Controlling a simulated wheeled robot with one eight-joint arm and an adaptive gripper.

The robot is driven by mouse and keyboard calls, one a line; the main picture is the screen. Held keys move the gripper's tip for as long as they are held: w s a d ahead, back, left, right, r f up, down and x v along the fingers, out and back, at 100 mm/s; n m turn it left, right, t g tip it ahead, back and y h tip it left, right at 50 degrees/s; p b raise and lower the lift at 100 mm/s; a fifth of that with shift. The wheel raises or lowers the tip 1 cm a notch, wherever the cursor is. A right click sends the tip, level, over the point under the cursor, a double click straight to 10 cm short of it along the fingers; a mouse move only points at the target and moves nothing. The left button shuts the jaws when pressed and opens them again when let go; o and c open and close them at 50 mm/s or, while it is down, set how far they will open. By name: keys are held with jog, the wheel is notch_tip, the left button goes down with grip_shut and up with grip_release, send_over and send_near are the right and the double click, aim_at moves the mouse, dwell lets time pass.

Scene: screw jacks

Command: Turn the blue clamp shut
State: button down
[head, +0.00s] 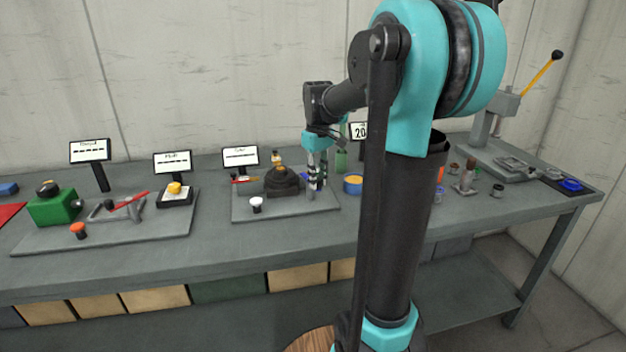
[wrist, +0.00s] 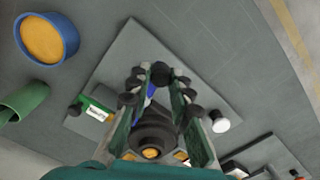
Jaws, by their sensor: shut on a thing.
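The blue clamp (head: 304,176) shows as a small blue patch beside a dark rounded screw jack body on a grey plate. In the wrist view the blue clamp (wrist: 150,90) shows between the fingers, partly covered by them. My gripper (head: 317,186) points down at the right side of the jack, and its fingers also show in the wrist view (wrist: 160,82). It is shut on the blue clamp. The dark jack (head: 283,183) has an orange-yellow top, also seen in the wrist view (wrist: 151,153). How far the clamp is turned cannot be told.
A white button (head: 256,203) stands at the plate's front. A blue-rimmed tin (head: 353,184) and a green bottle (head: 341,160) stand right of the plate. A small sign (head: 240,157) stands behind. A green box (head: 54,207) is far left, a lever press (head: 495,110) at right.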

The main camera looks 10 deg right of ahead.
jog(key=shift+w+d+n, duration=0.25)
jog(key=shift+d+n, duration=0.15)
jog(key=shift+n, duration=0.65)
jog(key=shift+w+d+n, duration=0.2)
jog(key=shift+d+n, duration=0.25)
jog(key=shift+n, duration=0.55)
jog(key=shift+w+d+n, duration=0.25)
jog(key=shift+d+n, duration=0.15)
jog(key=shift+n, duration=0.65)
jog(key=c, duration=1.4)
grip_release()
jog(key=shift+o, duration=0.2)
notch_tip(320, 180, up, 12)
